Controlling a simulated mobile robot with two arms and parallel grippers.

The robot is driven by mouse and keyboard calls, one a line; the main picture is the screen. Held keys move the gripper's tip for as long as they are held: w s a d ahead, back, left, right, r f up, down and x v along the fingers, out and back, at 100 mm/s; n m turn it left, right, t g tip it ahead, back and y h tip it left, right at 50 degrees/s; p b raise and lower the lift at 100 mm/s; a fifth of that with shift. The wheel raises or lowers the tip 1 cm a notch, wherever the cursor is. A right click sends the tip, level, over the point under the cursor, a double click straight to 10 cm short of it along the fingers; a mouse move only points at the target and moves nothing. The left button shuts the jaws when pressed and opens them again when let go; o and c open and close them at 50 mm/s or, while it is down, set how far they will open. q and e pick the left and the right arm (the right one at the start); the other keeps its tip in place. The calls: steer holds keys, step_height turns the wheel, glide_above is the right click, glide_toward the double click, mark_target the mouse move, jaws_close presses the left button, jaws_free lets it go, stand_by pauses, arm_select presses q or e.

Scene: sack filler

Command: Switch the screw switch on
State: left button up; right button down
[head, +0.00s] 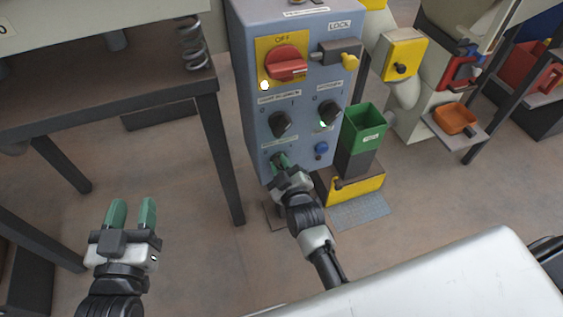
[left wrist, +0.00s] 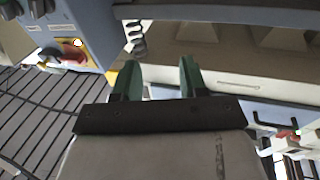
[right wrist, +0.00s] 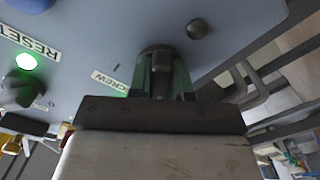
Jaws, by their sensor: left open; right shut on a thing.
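The screw switch is a dark knob (right wrist: 161,62) low on the grey-blue control panel (head: 303,95). In the right wrist view it sits between the green fingers of my right gripper (right wrist: 163,78), beside a partly hidden label reading "CREW". My right gripper (head: 281,164) is shut on this knob at the panel's lower left in the head view, and covers most of it. The knob's exact angle is hard to tell. My left gripper (head: 132,213) is open and empty, away from the panel at the lower left; its parted fingers show in the left wrist view (left wrist: 160,75).
Above are a red rotary switch (head: 287,65) on a yellow plate marked OFF, a lock bolt (head: 338,52) and two black knobs (head: 280,123) (head: 329,111). A blue button (head: 321,148) is to the right. A green bin (head: 363,132) and dark table (head: 110,95) flank the panel.

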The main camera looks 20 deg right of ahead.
steer(key=m+p, duration=0.2)
steer(key=m, duration=0.1)
steer(key=shift+r+m+p, duration=0.15)
steer(key=shift+m+p, duration=0.15)
steer(key=shift+p, duration=0.1)
steer(key=m+p, duration=0.2)
steer(key=m, duration=0.3)
steer(key=shift+m, duration=0.3)
steer(key=shift+d+m+p, duration=0.1)
steer(key=shift+m+p, duration=0.45)
steer(key=shift+m, duration=0.65)
arm_select(q)
steer(key=s+a+f+g+y, duration=0.2)
steer(key=s+f+g, duration=0.3)
steer(key=s+g, duration=0.1)
steer(key=s+a+f+g+y, duration=0.2)
steer(key=s+a+f+g, duration=0.1)
steer(key=s+f+g, duration=0.2)
steer(key=shift+s+a+n+g, duration=0.4)
steer(key=shift+s+g, duration=0.65)
steer(key=shift+g, duration=0.65)
arm_select(e)
steer(key=shift+f+m, duration=0.2)
steer(key=shift+m, duration=1.3)
steer(key=c, duration=1)
jaws_free()
steer(key=shift+c, duration=0.2)
